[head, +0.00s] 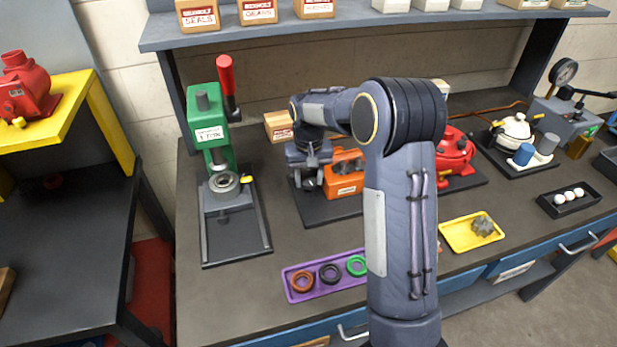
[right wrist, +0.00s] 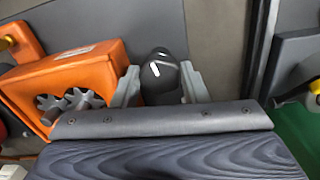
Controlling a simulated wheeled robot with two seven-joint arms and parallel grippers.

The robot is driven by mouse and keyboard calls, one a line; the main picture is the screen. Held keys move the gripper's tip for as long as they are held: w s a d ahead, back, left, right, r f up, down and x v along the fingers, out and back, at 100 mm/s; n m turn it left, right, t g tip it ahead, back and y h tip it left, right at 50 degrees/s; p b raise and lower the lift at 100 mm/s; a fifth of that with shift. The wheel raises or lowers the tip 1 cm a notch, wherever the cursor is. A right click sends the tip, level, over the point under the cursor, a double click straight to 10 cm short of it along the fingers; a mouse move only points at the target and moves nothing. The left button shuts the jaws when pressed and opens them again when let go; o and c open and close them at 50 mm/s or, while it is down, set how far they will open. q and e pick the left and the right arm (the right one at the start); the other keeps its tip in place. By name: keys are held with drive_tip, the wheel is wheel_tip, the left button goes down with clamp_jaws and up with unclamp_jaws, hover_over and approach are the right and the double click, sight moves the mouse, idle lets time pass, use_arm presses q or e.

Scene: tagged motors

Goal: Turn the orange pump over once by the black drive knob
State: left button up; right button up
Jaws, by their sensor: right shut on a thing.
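The orange pump (head: 343,184) sits on a dark base plate at the middle of the bench in the head view, partly hidden behind my right arm. In the right wrist view the orange pump (right wrist: 92,65) fills the left side, with grey gears showing in its open face. My right gripper (head: 309,181) is at the pump's left side. In the right wrist view the black drive knob (right wrist: 162,72) stands between the two fingers of my right gripper (right wrist: 162,85), which is shut on it. The knob cannot be made out clearly in the head view. My left gripper is not in view.
A green press (head: 209,125) with a red handle stands left of the pump. A red pump (head: 455,155) is to the right, behind my arm. A purple tray (head: 317,291) with rings and a yellow tray (head: 465,243) lie in front. A shelf (head: 370,26) overhangs the back.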

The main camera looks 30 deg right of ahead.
sight(309, 181)
drive_tip(key=o, duration=0.7)
wheel_tip(309, 181, up, 7)
drive_tip(key=shift+r+b, duration=0.15)
drive_tip(key=shift+b, duration=0.25)
drive_tip(key=shift+r, duration=0.3)
